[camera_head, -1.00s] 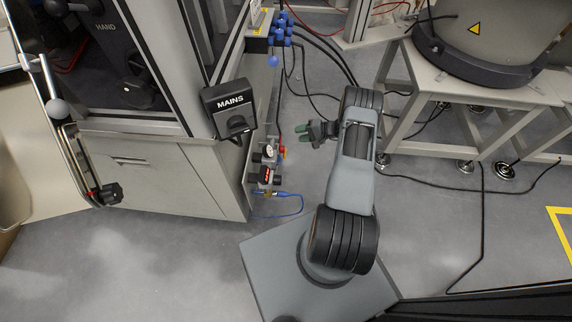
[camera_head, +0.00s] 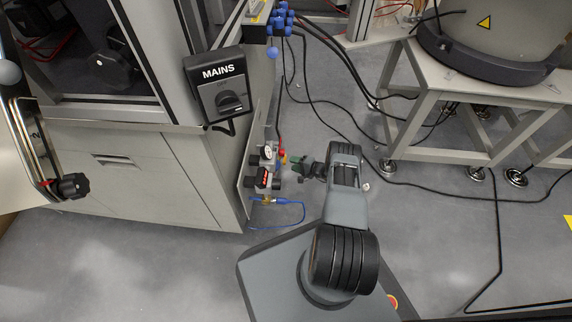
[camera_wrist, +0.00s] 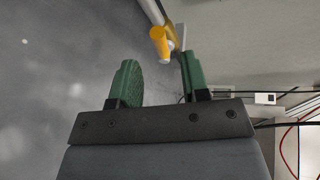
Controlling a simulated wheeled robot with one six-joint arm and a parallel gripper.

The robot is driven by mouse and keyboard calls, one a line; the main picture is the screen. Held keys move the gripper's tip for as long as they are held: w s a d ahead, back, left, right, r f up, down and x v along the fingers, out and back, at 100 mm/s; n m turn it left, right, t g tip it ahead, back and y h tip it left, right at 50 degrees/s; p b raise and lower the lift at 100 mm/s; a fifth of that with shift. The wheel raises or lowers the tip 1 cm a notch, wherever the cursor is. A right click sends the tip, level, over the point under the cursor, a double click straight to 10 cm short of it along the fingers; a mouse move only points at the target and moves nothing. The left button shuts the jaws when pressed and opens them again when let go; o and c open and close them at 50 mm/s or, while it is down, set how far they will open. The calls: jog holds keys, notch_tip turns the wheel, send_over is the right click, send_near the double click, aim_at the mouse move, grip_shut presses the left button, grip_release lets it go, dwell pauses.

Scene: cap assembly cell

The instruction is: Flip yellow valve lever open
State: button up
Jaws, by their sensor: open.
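The yellow valve lever (camera_wrist: 158,37) shows in the wrist view just past my fingertips, with its yellow end toward me. It lies ahead of the gap, nearer the right finger, and looks clear of both fingers. My gripper (camera_wrist: 158,75) has two green fingers, spread open with nothing between them. In the head view my gripper (camera_head: 303,167) is beside the valve group (camera_head: 264,170) on the cabinet's side, at its right. The yellow lever is too small there to make out clearly against the red and yellow parts.
The MAINS switch box (camera_head: 217,84) sticks out from the cabinet corner above the valves. A blue hose (camera_head: 300,213) loops below them. Blue connectors (camera_head: 283,20) and black cables hang above.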

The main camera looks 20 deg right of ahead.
jog(key=shift+b+x, duration=0.8)
jog(key=shift+x, duration=1.75)
jog(key=shift+c, duration=0.3)
